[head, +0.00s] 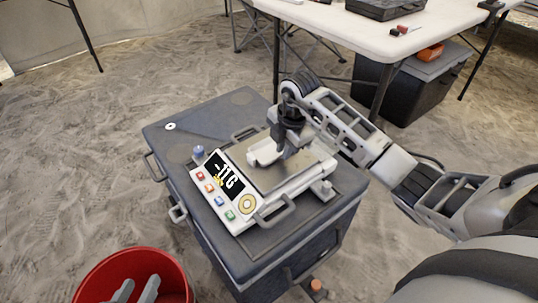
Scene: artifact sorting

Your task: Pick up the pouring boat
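The pouring boat (263,154) is a small white open vessel over the metal plate of the white scale (245,218). My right gripper (284,151) points down at the boat, with its dark fingers at the boat's right part. The fingers look closed on the boat's wall, and they hide part of it. Whether the boat touches the plate is hard to tell. The scale's display (226,175) shows a reading that looks like minus 11 G.
The scale stands on a dark grey case (205,122) with raised handles. A red bucket (92,279) with grey pieces in it is at the lower left. A white table (350,30) stands behind, with a dark bin (402,97) under it. Sandy ground lies around.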

